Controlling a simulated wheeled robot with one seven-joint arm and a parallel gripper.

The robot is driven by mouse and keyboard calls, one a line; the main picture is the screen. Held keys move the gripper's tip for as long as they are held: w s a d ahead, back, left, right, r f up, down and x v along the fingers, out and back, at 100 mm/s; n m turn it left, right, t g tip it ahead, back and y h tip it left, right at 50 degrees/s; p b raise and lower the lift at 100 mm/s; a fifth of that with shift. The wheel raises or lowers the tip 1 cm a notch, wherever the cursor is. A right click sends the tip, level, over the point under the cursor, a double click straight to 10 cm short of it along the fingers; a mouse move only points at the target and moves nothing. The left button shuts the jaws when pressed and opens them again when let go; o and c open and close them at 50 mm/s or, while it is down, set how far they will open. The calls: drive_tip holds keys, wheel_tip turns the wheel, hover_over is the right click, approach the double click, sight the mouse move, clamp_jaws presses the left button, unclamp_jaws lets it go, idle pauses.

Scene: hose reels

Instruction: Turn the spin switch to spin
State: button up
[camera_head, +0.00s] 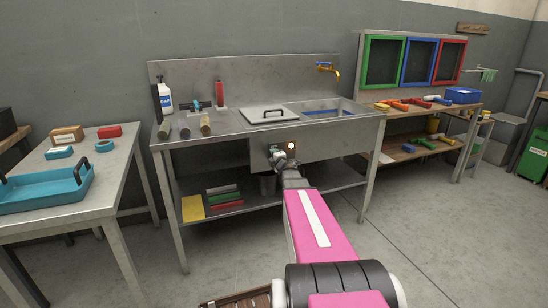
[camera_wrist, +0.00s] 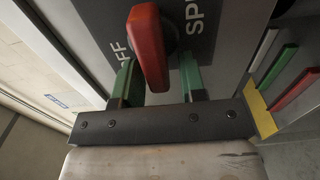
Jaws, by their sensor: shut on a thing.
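The spin switch is a red knob (camera_wrist: 150,48) on a dark plate (camera_wrist: 95,18) in the wrist view. The plate reads OFF to the left of the knob and SPIN to the right, both partly cut off or covered. The knob stands nearly upright in the picture, between the two words. My gripper (camera_wrist: 157,75) has one green finger on each side of the knob and is shut on it.
The steel sink bench (camera_head: 228,133) has a lid (camera_head: 268,114) with a black handle, a basin (camera_head: 325,110), and bottles at the left. A side table (camera_head: 110,165) with a blue tray (camera_head: 45,192) stands left. Open floor (camera_head: 405,230) lies to the right.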

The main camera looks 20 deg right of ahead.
drive_tip(key=o, duration=0.6)
drive_tip(key=shift+d, duration=0.1)
drive_tip(key=shift+s, duration=0.15)
drive_tip(key=s, duration=1)
drive_tip(key=shift+s+d, duration=0.2)
drive_tip(key=shift+s, duration=0.1)
drive_tip(key=s+a+f+m+g+h, duration=0.4)
drive_tip(key=s+a+f+m+g, duration=0.55)
drive_tip(key=m, duration=0.45)
drive_tip(key=s+a+f+m+g+y, duration=0.1)
drive_tip(key=s+a+g, duration=0.1)
drive_tip(key=s+a, duration=0.2)
drive_tip(key=s+a+f+m+g+y, duration=0.1)
drive_tip(key=s+a+f+m+g, duration=0.1)
drive_tip(key=s, duration=0.3)
drive_tip(key=s+a+f+m+g+y, duration=0.1)
drive_tip(key=s+a+f+g, duration=0.1)
drive_tip(key=s+a+g, duration=0.2)
drive_tip(key=shift+s+a+f+m+g, duration=0.1)
drive_tip(key=shift+s+a+m+g, duration=0.2)
drive_tip(key=shift+s+a, duration=0.5)
